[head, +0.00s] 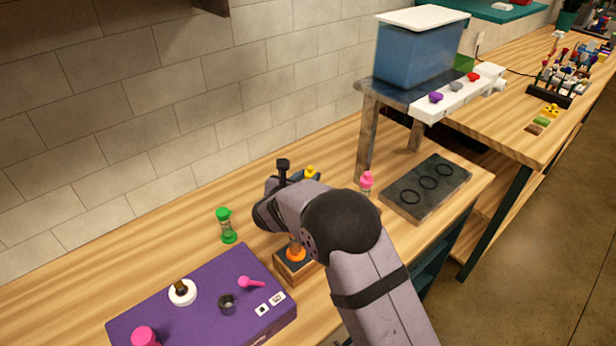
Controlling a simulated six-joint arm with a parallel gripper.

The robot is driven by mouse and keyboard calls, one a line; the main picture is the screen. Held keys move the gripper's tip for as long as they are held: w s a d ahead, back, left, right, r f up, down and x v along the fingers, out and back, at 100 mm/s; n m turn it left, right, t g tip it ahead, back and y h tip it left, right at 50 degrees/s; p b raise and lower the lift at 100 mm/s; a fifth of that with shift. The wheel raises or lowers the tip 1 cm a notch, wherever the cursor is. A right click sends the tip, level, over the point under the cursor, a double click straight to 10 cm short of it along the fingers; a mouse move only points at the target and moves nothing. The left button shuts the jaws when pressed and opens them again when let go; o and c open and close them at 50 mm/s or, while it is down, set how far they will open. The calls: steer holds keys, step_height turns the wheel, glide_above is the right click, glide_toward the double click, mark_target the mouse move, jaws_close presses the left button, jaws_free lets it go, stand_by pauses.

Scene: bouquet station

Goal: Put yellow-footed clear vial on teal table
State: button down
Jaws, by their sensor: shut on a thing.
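My gripper (301,179) is at the back of the wooden worktop, mostly hidden behind my own arm. It is shut on the yellow-footed clear vial (310,172). Only a small yellow part of the vial shows just past my wrist; its clear body and its other end are hidden. I cannot tell whether it touches the worktop. A teal table (520,12) is at the far top right, beyond the worktops, partly cut off by the picture's edge.
A green-ended vial (227,226) stands left of my arm, a pink-topped one (366,182) to the right. In front are a purple panel (150,312) and a wooden block (286,274) with an orange piece (296,252). Right are a dark three-ring plate (416,202) and a blue tank (415,52).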

steer(key=c, duration=1.9)
jaws_free()
steer(key=shift+f, duration=0.2)
steer(key=o, duration=0.4)
steer(key=shift+r, duration=0.1)
steer(key=shift+r, duration=0.15)
steer(key=b+v, duration=0.2)
steer(key=v, duration=0.3)
steer(key=shift+s+a, duration=0.1)
steer(key=shift+s, duration=0.05)
steer(key=shift+r+b, duration=0.35)
steer(key=shift+r, duration=3.2)
